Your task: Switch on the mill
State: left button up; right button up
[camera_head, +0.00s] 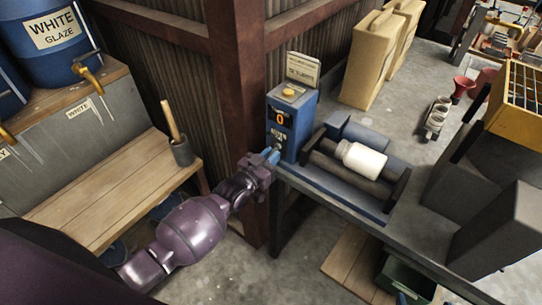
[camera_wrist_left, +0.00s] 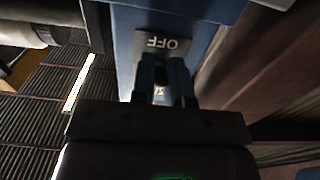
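The mill (camera_head: 352,168) stands on the grey bench, with a white jar (camera_head: 362,160) lying on its dark rollers. Its blue control box (camera_head: 290,122) has a display that reads 0 and an orange button (camera_head: 288,92) on top. My left gripper (camera_head: 272,155) is at the lower front of this box. In the left wrist view, an upside-down OFF plate (camera_wrist_left: 163,43) shows on the blue face. The two blue fingers of my left gripper (camera_wrist_left: 162,84) are a narrow gap apart, with a small dark part between them. I cannot tell whether they grip it. My right gripper is not in view.
A rust-brown post (camera_head: 236,110) stands just behind my left gripper. Tan bags (camera_head: 370,62) stand behind the mill. Small red cups (camera_head: 462,88) are at the right.

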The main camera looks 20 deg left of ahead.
pick_arm(q)
grip_shut()
